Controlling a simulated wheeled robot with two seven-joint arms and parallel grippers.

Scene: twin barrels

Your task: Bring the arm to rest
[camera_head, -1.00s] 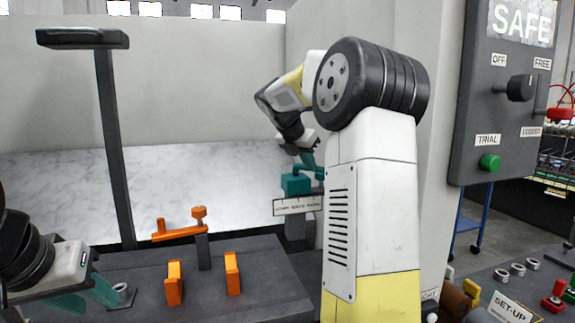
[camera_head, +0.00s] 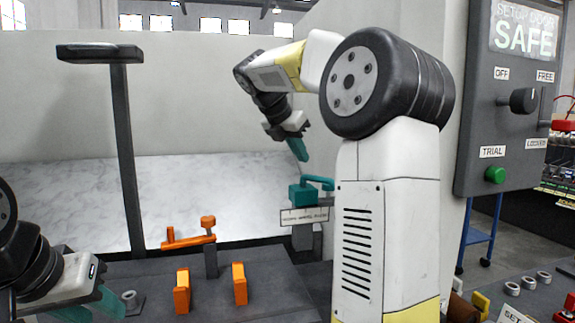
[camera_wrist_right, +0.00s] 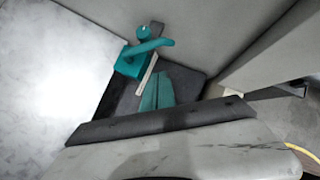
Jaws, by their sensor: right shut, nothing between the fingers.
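My right arm rises at the centre right of the head view and bends over to the left. Its gripper (camera_head: 300,150) points down with its teal fingers together and nothing between them. The shut fingers also show in the right wrist view (camera_wrist_right: 158,92). Below the gripper, and apart from it, is a teal block with a handle (camera_head: 308,190) on a grey post. In the wrist view this block (camera_wrist_right: 132,62) lies beyond the fingertips. My left gripper (camera_head: 92,306) is low at the left, its teal fingers apart, partly cut off by the frame edge.
A dark bench (camera_head: 260,285) carries two orange blocks (camera_head: 182,291) and an orange toggle clamp (camera_head: 190,240). A metal ring (camera_head: 130,297) lies near my left gripper. A dark post (camera_head: 125,160) stands at the left. A control panel (camera_head: 510,110) reading SAFE is at the right.

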